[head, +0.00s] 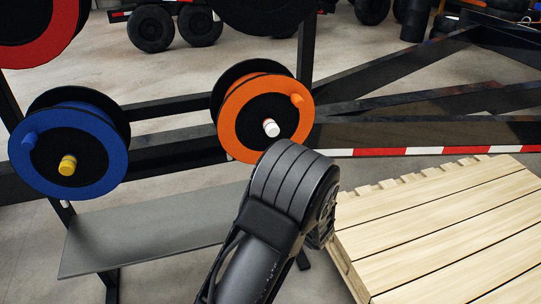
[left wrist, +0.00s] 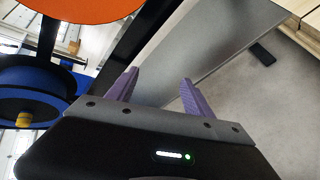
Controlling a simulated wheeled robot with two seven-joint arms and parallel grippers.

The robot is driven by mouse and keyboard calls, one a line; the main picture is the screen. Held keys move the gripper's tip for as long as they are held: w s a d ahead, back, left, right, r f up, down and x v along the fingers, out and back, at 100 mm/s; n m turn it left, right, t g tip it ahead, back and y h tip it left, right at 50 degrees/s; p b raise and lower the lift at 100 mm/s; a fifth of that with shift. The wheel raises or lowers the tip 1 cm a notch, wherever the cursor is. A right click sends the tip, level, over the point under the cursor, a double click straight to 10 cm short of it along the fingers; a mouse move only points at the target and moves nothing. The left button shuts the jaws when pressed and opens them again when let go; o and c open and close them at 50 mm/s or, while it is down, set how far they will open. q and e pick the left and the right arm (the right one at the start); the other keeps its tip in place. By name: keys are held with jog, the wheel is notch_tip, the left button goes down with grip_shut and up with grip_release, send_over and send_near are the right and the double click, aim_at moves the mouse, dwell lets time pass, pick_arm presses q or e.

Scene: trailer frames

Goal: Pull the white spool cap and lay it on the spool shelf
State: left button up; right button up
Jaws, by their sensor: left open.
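The white spool cap (head: 271,128) sits at the hub of the orange spool (head: 237,106), which hangs on a dark frame in the head view. The grey spool shelf (head: 150,232) lies below the spools and is empty where it shows. My arm stands in front of its right end. My left gripper (left wrist: 159,78) is open, with two purple fingers apart and nothing between them. In the left wrist view the shelf (left wrist: 235,35) lies beyond the fingers and the orange spool (left wrist: 80,8) is at the top left; the cap is not visible there. My right gripper is not in view.
A blue spool (head: 92,132) with a yellow cap (head: 67,165) hangs to the left. A slatted wooden pallet (head: 440,235) stands at the right, close to my arm. Black frame beams (head: 400,134) run behind, one with a red and white strip.

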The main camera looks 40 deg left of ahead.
aim_at(274, 132)
pick_arm(q)
jog(key=w+r+m+t+y, duration=0.1)
jog(key=w+r+m+t, duration=0.2)
jog(key=r, duration=0.5)
jog(key=w+a+r+m+t+y+b, duration=0.1)
jog(key=w+r+m+t+y, duration=0.1)
jog(key=r, duration=0.6)
jog(key=w+m+t, duration=0.1)
jog(key=w+m, duration=0.1)
jog(key=w, duration=0.1)
jog(key=shift+w+r+y, duration=0.2)
jog(key=shift+w+y, duration=0.05)
jog(key=shift+y, duration=0.05)
jog(key=shift+w+a+f, duration=0.1)
jog(key=shift+a, duration=0.1)
jog(key=b+x, duration=0.1)
jog(key=x, duration=0.1)
jog(key=b+x, duration=0.2)
jog(key=shift+a+f, duration=0.1)
jog(key=shift+f, duration=0.1)
jog(key=x, duration=0.3)
jog(key=shift+r, duration=0.25)
jog(key=shift+p+x, duration=0.3)
jog(key=shift+x, duration=0.5)
jog(key=shift+p, duration=0.9)
